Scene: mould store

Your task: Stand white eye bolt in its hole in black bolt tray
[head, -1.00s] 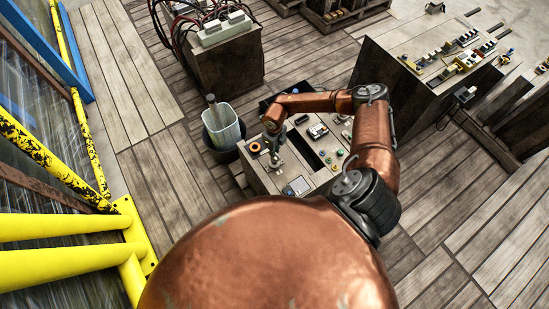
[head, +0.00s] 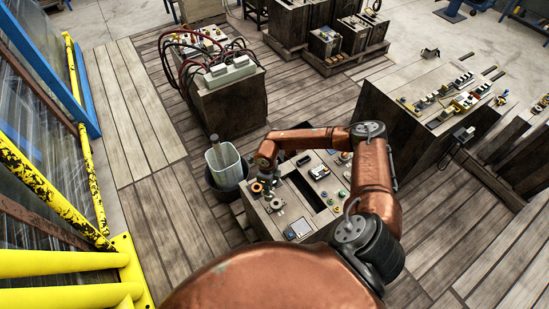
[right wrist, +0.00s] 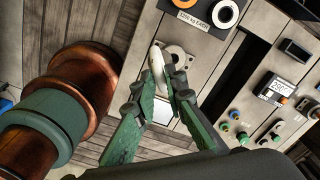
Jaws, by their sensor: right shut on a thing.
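The bolt is too small to make out in the head view. My left gripper is not in view.
A bucket with a pale container (head: 222,161) stands left. A hose-covered block (head: 230,92) stands behind.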

